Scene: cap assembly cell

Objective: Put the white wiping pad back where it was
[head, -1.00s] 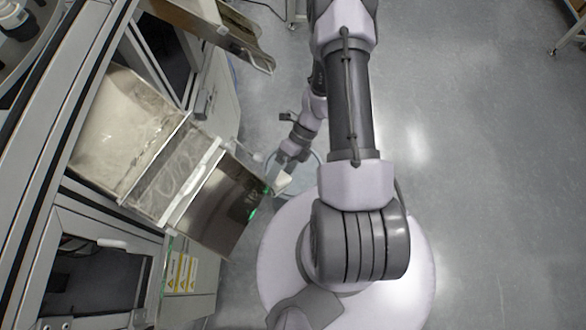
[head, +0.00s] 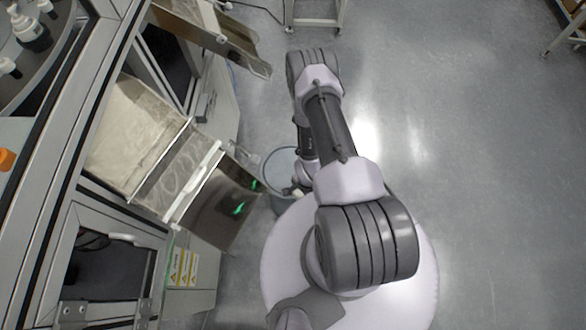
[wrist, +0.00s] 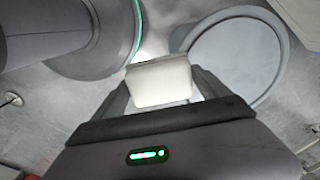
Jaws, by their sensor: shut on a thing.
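The white wiping pad (wrist: 160,84) is a small pale block between the two dark fingers of my gripper (wrist: 162,88), which is shut on it. In the wrist view, a round grey bin (wrist: 284,82) lies beyond the pad, up and to the right. In the head view, the same bin (head: 275,176) stands on the floor beside my base, and the pad (head: 298,191) shows as a small white patch near its lower right rim. My arm covers most of the gripper there. I cannot tell how high the pad is above the floor.
A steel chute (head: 222,205) slopes out from the machine on the left, its lower end close to the bin. A second metal chute (head: 215,38) juts out at the upper left. Grey floor (head: 480,170) is clear on the right. A metal stand (head: 316,14) is at the top.

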